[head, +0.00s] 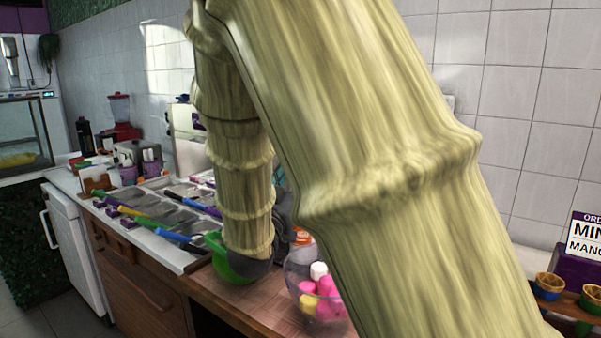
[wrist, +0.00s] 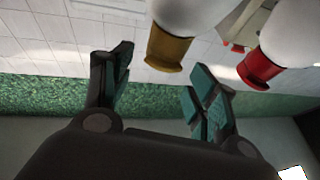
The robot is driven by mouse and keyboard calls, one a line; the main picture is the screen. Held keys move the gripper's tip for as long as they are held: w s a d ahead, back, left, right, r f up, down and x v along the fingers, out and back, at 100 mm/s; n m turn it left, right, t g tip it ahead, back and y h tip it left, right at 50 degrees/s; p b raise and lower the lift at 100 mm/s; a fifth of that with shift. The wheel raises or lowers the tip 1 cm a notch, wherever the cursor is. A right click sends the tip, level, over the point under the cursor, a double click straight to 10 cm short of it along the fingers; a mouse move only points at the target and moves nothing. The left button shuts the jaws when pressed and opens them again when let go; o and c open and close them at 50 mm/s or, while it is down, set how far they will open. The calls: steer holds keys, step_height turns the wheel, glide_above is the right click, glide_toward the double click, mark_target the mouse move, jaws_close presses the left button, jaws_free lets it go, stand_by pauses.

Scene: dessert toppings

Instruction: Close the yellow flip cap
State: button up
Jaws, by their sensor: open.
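In the wrist view, a dull yellow cap (wrist: 170,45) sits on the end of a white bottle (wrist: 195,10), upper middle. I cannot tell from here whether its lid is open or shut. My gripper (wrist: 160,64) is open, with its two teal-padded fingers spread wide. The yellow cap shows between and beyond the fingertips, nearer the right finger, and nothing is held. In the head view my own arm covers the middle, and neither the yellow cap nor the gripper can be made out clearly.
A second white bottle with a red cap (wrist: 260,70) stands close, right of the yellow one. In the head view a clear bowl (head: 296,280) of pink, white and yellow pieces and a green bowl (head: 215,264) sit by my arm. Topping trays (head: 165,212) lie further left.

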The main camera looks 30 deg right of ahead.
steer(key=v, duration=1)
